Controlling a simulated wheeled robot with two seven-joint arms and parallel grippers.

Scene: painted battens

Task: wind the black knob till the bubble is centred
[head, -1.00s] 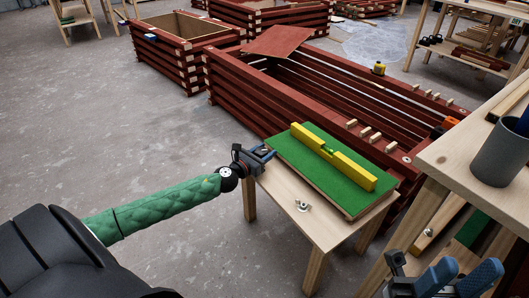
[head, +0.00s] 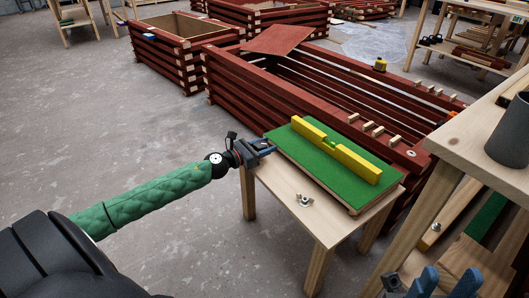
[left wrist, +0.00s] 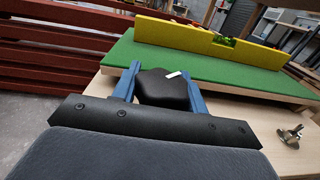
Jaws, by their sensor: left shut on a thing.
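The black knob (left wrist: 163,88), with a white mark on top, sits at the near edge of the green board in the left wrist view. My left gripper (head: 268,148) is shut on it, a blue finger on either side. In the head view the gripper hides the knob at the board's left corner. A yellow spirit level (head: 350,160) lies along the green board (head: 310,170). Its green vial (head: 331,140) also shows in the left wrist view (left wrist: 224,41); the bubble's place is too small to tell. My right gripper (head: 449,275) is partly in view at the bottom right, its blue fingers apart and empty.
The board rests on a small wooden table (head: 275,190). A metal wing-nut-like part (head: 305,200) lies at its front. A wooden bench (head: 470,140) with a dark grey cup (head: 510,130) stands at the right. Red batten frames (head: 225,85) stand behind. The floor at left is clear.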

